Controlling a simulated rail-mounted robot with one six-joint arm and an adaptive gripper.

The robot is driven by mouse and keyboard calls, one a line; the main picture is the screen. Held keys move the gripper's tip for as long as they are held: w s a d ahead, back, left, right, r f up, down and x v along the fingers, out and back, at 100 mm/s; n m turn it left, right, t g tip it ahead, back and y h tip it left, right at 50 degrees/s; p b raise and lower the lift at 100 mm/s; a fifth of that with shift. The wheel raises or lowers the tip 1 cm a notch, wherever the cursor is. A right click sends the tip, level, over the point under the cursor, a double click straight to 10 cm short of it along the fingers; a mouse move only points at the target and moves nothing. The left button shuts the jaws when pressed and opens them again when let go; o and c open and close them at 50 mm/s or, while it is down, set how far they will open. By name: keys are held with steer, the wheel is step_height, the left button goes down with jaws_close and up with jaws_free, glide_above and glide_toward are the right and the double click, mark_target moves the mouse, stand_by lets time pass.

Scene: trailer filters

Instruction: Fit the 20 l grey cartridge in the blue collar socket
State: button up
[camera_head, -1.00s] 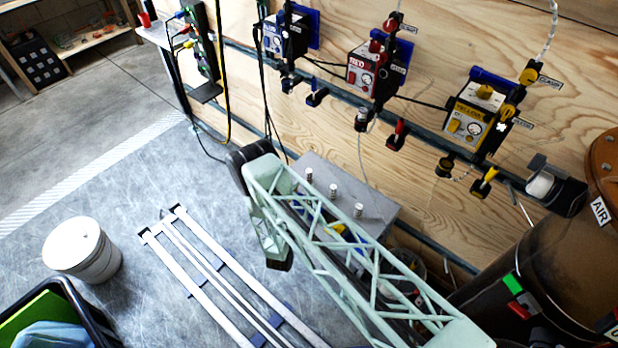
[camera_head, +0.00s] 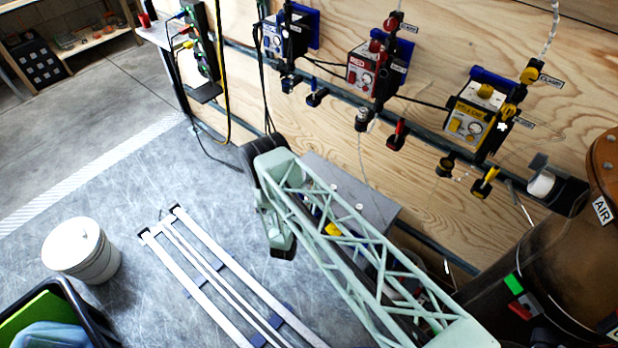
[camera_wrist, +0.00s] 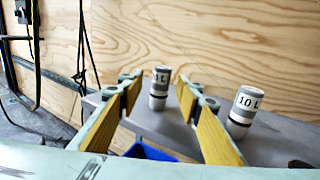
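In the wrist view a grey-and-white banded cartridge (camera_wrist: 159,88) stands upright on a grey bench top. Its label is only partly legible, ending in "L". My gripper (camera_wrist: 158,82) is open, its yellow-padded fingers pointing toward this cartridge, which shows in the gap between the tips; I see no contact. A second cartridge labelled 10 L (camera_wrist: 242,112) stands to the right, outside the fingers. No 20 l label is readable. In the head view the blue unit (camera_head: 275,38) hangs on the wall, with a dark fitting (camera_head: 288,83) below it, seemingly its socket; its collar is unclear.
My lattice arm covers much of the grey bench (camera_head: 385,212). A brown tank (camera_head: 560,260) stands right. A white bucket (camera_head: 82,250) stands on the floor.

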steer(key=shift+w+d+b, duration=0.15)
steer(key=shift+w+d, duration=0.15)
steer(key=shift+w, duration=0.8)
steer(key=shift+w+d+b, duration=0.15)
steer(key=shift+w+d, duration=0.1)
steer(key=shift+w, duration=0.8)
steer(key=shift+c, duration=0.3)
steer(key=c, duration=0.8)
